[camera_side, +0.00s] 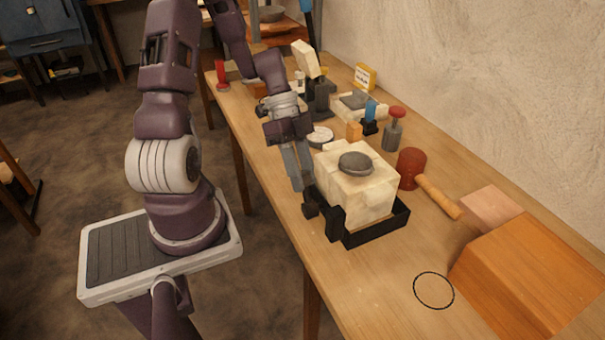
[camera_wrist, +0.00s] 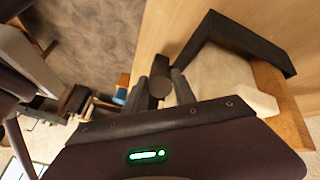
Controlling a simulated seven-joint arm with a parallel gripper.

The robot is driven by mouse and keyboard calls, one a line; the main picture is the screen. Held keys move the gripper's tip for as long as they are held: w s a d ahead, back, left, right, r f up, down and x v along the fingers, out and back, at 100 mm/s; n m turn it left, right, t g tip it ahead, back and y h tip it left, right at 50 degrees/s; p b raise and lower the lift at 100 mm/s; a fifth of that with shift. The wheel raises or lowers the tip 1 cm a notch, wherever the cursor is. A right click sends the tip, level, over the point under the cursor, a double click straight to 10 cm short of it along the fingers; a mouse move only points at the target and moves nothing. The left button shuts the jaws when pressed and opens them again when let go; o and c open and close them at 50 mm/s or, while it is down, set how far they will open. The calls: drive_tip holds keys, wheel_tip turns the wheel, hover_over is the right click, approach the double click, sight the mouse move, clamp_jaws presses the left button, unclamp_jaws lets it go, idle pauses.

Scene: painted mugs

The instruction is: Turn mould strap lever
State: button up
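The mould (camera_side: 362,190) is a cream block with a grey disc on top, standing in a black tray (camera_side: 385,229). A black strap lever with a blocky end (camera_side: 310,209) sticks out at the tray's left front. My gripper (camera_side: 300,186) points down beside the mould's left face, close above the lever end. In the wrist view the gripper's fingers (camera_wrist: 163,88) stand apart, with the dark rounded lever end (camera_wrist: 161,73) showing between them. I cannot tell whether they touch it. The mould (camera_wrist: 222,75) and the tray's black rim (camera_wrist: 205,35) also show there.
A large orange-brown box (camera_side: 535,275) fills the near right.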

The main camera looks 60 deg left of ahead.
drive_tip(key=shift+o, duration=0.3)
drive_tip(key=shift+r, duration=0.1)
drive_tip(key=v, duration=0.7)
